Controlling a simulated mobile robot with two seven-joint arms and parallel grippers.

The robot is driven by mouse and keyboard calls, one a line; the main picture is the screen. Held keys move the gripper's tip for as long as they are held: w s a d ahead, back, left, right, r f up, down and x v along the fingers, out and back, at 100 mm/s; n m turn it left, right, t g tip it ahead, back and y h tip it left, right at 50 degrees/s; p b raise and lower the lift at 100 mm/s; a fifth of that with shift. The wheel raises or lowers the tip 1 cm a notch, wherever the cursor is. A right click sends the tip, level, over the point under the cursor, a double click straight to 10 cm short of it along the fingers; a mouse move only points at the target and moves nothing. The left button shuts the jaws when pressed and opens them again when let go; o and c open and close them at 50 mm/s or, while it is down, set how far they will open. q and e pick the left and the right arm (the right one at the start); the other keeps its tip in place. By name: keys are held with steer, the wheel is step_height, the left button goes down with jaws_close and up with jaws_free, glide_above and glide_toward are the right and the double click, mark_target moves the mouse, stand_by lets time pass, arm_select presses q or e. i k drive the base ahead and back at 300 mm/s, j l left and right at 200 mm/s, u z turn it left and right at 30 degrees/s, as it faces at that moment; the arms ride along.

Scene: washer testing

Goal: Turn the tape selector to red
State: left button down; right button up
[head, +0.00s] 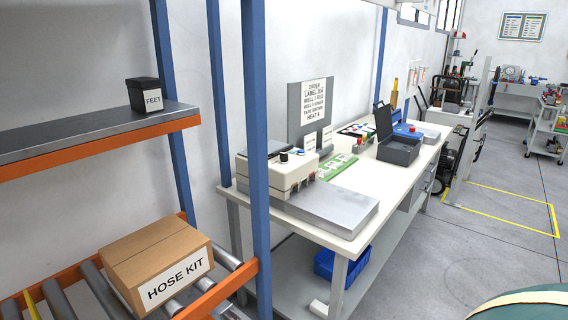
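A cream machine (273,173) with a grey plate (330,206) in front of it stands at the near end of the white workbench (398,168). A small black knob (283,157) sits on its top, with a blue part close by. I cannot tell whether this knob is the tape selector, nor where it points. A grey board (310,108) behind carries an order sheet; its small print seems to include a line about tape in brown. Neither of my grippers is in view.
A blue post (256,150) stands before the bench's left end. A roller rack holds a HOSE KIT box (155,262); a FEET box (143,94) sits on the shelf above. A dark open case (399,150) lies farther along the bench. The floor to the right is mostly clear.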

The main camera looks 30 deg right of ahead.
mark_target(283, 157)
steer(key=i+l+z, duration=0.1)
steer(key=l, duration=0.75)
steer(key=i+l+z, duration=0.15)
steer(key=l, duration=0.3)
steer(key=i+l, duration=0.15)
steer(key=l, duration=0.25)
steer(key=i+l+z, duration=0.15)
steer(key=l, duration=0.3)
steer(key=i+l, duration=0.1)
steer(key=l, duration=0.3)
steer(key=i+l+z, duration=0.15)
steer(key=l, duration=0.25)
